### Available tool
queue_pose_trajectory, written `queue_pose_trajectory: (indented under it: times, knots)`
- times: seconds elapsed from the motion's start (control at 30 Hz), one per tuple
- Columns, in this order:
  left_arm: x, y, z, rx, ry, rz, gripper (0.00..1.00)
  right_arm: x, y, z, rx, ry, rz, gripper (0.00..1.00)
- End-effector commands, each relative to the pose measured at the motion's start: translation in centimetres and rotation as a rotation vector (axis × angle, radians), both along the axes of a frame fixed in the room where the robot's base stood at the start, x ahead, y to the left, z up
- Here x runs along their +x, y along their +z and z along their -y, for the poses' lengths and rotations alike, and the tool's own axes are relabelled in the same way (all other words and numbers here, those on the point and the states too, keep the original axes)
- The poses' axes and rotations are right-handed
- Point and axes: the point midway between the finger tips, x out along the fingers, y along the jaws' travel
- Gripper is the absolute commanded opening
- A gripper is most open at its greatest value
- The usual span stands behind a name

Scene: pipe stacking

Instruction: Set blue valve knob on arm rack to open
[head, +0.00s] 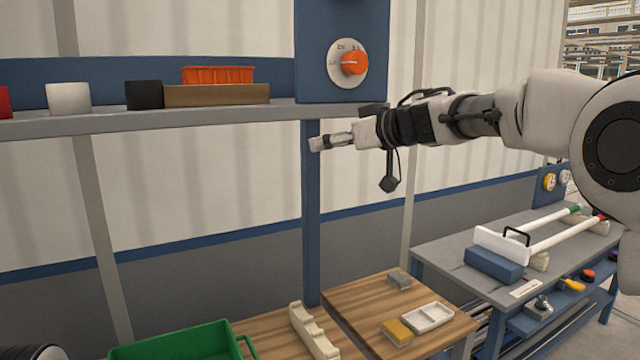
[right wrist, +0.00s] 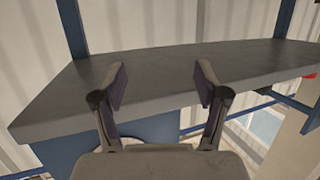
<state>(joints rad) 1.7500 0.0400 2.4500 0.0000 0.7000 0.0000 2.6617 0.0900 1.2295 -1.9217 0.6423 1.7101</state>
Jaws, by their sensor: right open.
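I cannot make out a blue valve knob in either view. An orange knob (head: 353,62) sits on a white round dial (head: 338,73) with small markings, on a blue upright panel (head: 320,25) above the shelf. My right gripper (head: 314,144) reaches in from the right, below and left of this dial, just under shelf height and apart from the knob. In the right wrist view its two fingers (right wrist: 158,85) are spread with nothing between them, and a grey board lies beyond them. My left gripper is out of view.
Below are a green crate (head: 175,343) and wooden table (head: 355,300). A right-hand bench (head: 445,257) carries white pipes.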

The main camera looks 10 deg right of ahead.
Motion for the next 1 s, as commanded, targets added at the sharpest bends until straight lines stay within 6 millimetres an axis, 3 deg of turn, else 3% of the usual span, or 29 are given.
queue_pose_trajectory:
  times: [0.1, 0.3, 0.8, 0.87, 0.97, 1.0]
  knots:
    - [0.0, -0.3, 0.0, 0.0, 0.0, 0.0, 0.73, 0.4, -3.0, -0.4, 0.015, 0.008, -0.033, 0.74]
    - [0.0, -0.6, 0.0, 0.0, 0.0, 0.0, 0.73, 0.7, -6.5, -0.8, 0.036, 0.016, -0.07, 0.74]
    - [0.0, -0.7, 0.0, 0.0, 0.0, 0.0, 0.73, 1.0, -8.5, -1.0, 0.042, 0.018, -0.094, 0.74]
    - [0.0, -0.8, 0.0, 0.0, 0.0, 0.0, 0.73, 1.4, -10.5, -1.0, 0.042, 0.018, -0.121, 0.74]
    - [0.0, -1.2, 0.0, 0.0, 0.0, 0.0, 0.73, 2.4, -16.8, -1.1, 0.04, 0.019, -0.207, 0.74]
    - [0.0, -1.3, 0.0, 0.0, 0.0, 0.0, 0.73, 2.4, -20.1, -1.3, 0.039, 0.019, -0.257, 0.74]
